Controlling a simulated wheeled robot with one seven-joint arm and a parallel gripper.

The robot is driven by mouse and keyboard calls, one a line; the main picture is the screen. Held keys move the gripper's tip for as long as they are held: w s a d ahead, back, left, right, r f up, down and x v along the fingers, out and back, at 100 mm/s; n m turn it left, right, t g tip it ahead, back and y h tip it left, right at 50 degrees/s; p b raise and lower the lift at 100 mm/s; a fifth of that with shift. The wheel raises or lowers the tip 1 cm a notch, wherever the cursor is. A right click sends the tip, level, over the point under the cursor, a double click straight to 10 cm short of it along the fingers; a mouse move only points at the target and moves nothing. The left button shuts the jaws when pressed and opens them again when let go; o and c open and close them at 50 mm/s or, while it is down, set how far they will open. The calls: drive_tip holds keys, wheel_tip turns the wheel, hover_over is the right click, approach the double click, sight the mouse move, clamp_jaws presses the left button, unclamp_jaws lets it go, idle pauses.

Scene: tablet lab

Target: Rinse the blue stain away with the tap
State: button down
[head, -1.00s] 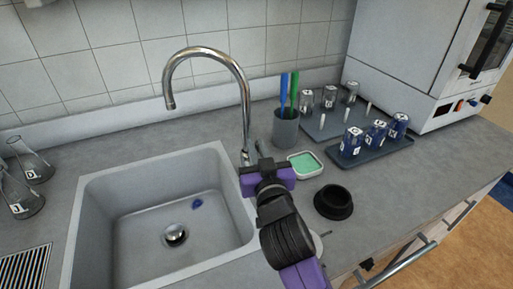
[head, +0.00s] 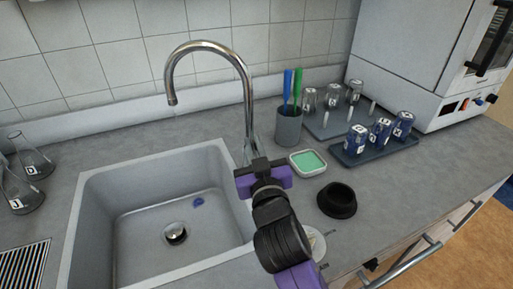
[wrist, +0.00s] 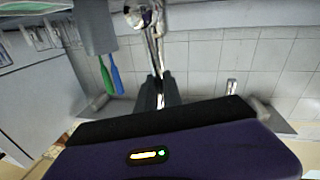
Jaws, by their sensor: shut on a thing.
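No water shows under the spout. My gripper (head: 260,163) is at the foot of the tap, in front of it. In the wrist view its fingers (wrist: 159,92) are close together on the tap's slim lever (wrist: 158,62), below the tap body (wrist: 145,16).
A tray (head: 375,151) of blue-filled glasses lies farther right. Flasks (head: 25,185) stand left of the sink.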

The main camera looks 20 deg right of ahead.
drive_tip(key=c, duration=1.5)
unclamp_jaws()
drive_tip(key=s+a+b, duration=0.1)
drive_tip(key=s, duration=0.6)
drive_tip(key=shift+s+a+f, duration=0.15)
drive_tip(key=shift+s+a, duration=0.1)
drive_tip(key=shift+s, duration=0.1)
drive_tip(key=shift+c, duration=0.2)
